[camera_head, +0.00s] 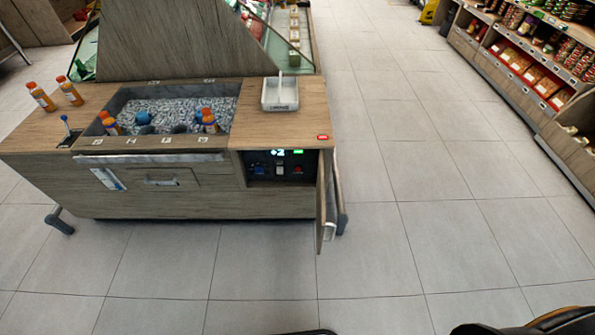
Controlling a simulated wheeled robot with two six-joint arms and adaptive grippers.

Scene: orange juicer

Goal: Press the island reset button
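The wooden island (160,205) stands ahead, left of the picture's middle. At its right front is an open compartment with a dark control panel (268,166). The panel has a lit display (278,153), a blue control (258,168), a pale switch-like control (279,170) and a small red button-like control (297,170). I cannot read which one is the reset. A small red label or button (323,137) sits on the countertop's front right edge. Neither gripper shows clearly; only dark parts of mine appear at the bottom edge.
The compartment door (326,195) stands open toward me at the right. An ice bin (175,105) holds orange bottles; two more bottles (41,97) stand left. Floor in front is clear; shelves (540,70) line the right.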

